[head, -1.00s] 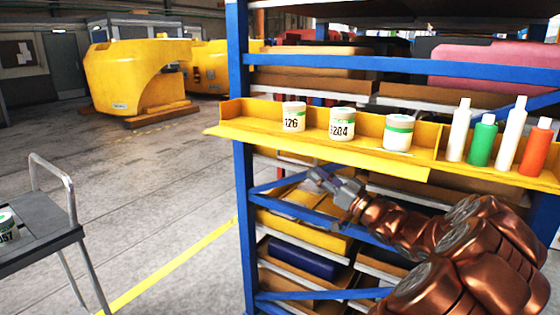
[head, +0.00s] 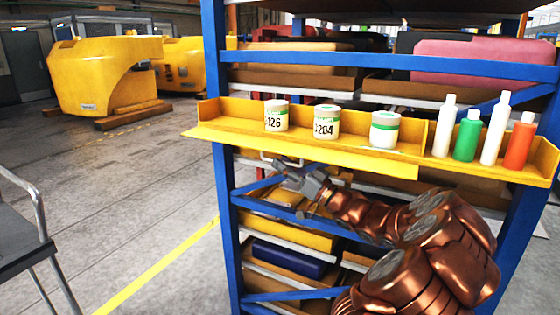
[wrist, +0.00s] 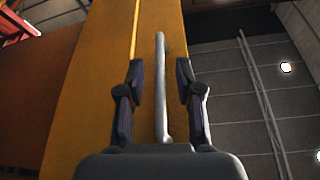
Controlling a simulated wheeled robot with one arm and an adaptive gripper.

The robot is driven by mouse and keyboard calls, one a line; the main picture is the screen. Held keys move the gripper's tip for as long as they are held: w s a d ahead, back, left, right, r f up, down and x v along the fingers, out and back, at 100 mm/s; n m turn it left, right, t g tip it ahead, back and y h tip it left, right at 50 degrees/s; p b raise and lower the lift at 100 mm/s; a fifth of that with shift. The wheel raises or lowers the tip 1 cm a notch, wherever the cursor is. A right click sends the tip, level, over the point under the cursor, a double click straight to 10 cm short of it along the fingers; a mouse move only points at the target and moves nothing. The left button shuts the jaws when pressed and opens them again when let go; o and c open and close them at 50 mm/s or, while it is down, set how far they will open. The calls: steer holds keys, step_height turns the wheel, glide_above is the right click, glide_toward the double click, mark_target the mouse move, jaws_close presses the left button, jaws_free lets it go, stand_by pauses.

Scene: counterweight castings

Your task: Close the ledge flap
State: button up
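The ledge flap (head: 300,154) is a long yellow strip along the front of the yellow ledge on the blue rack. It sticks outward, sloping slightly, below the jars. A grey bar handle (wrist: 161,85) is on the flap's underside; a small part of it shows below the flap in the head view (head: 266,157). My gripper (head: 284,169) is just below the flap, towards its left part. In the wrist view my gripper (wrist: 160,78) is open, with one finger on each side of the handle and a gap on both sides.
Three labelled jars (head: 326,121) stand on the ledge behind the flap. White, green and orange bottles (head: 467,135) stand in the right section. A blue rack post (head: 222,180) is left of my gripper. A grey trolley (head: 20,235) stands at the far left; the floor between is clear.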

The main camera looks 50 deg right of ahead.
steer(key=shift+w+a+r, duration=0.1)
steer(key=shift+w+r, duration=0.2)
steer(key=shift+w, duration=0.35)
jaws_close()
stand_by(0.4)
